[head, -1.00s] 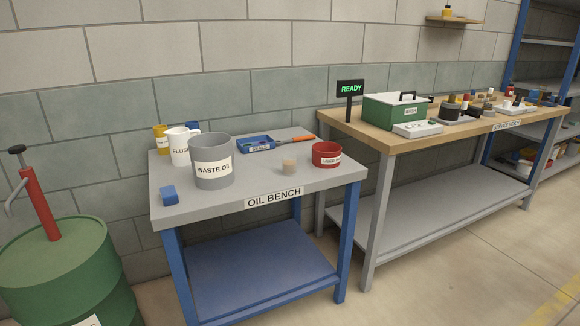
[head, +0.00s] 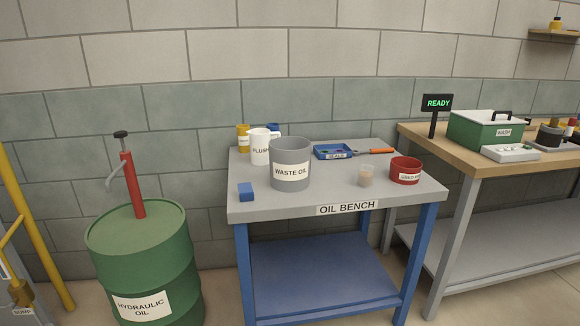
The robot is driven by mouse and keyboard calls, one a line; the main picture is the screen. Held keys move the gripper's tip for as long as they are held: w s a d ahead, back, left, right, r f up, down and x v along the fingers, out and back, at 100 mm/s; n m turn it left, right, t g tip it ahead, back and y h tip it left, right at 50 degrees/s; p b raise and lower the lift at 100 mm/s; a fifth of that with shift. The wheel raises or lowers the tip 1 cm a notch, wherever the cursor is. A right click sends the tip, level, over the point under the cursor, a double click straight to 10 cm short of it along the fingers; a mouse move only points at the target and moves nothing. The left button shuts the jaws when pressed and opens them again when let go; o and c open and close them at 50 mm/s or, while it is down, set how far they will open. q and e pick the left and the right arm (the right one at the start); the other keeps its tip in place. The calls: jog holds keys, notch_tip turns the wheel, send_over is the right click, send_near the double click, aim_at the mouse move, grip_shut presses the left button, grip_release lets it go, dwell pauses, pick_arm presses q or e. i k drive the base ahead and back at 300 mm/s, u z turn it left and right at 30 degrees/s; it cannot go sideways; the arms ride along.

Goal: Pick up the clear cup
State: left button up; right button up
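The clear cup (head: 366,176) stands upright on the grey top of the oil bench (head: 330,199), between the grey waste oil bucket and the red container. It is small and see-through, with something tan or brownish in its lower part. Nothing covers it. Neither of my grippers is in view.
On the bench are the waste oil bucket (head: 290,158), white flush jug (head: 260,148), blue block (head: 246,191), blue seals tray (head: 332,152), an orange-handled tool (head: 381,151) and a red container (head: 405,170). A green drum (head: 140,245) stands left. The service bench (head: 500,163) is right.

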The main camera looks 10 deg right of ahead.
aim_at(365, 172)
jog(key=z, duration=1.75)
jog(key=i, duration=1.9)
jog(key=u, duration=2.8)
